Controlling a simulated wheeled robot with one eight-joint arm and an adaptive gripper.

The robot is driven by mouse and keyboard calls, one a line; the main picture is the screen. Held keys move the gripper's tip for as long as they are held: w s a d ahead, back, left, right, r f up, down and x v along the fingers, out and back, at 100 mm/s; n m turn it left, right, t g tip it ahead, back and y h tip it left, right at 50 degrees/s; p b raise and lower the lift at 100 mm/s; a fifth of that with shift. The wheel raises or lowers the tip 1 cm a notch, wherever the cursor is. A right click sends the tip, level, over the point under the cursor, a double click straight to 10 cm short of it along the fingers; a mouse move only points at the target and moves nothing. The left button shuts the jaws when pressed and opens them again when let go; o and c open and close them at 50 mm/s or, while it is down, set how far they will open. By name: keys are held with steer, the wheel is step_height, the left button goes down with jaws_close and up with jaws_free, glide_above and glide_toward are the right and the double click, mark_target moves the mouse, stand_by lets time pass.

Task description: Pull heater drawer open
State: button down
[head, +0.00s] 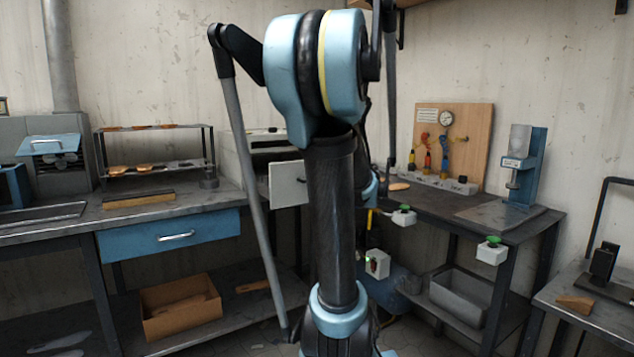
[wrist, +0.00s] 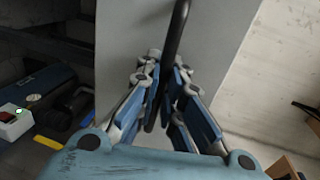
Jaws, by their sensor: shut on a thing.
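The heater (head: 262,140) stands in the back corner, partly hidden behind my arm. Its drawer has a pale front panel (head: 287,184) that shows just left of my arm; how far it stands out is hard to tell. In the wrist view the light grey panel (wrist: 122,38) fills the upper middle. A dark bar handle (wrist: 175,35) runs down it between the fingers. My gripper (wrist: 165,80) is shut on this handle. In the head view the gripper is hidden behind my arm.
A workbench with a blue drawer (head: 168,236) stands at left, a cardboard box (head: 180,306) below it. A dark bench at right carries a blue press (head: 527,165) and a gauge board (head: 455,140). In the wrist view a blue tank (wrist: 38,88) lies at left.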

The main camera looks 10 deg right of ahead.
stand_by(0.3)
steer(key=c, duration=1.7)
jaws_free()
steer(key=v, duration=1.1)
steer(key=shift+s, duration=0.4)
steer(key=shift+d, duration=0.15)
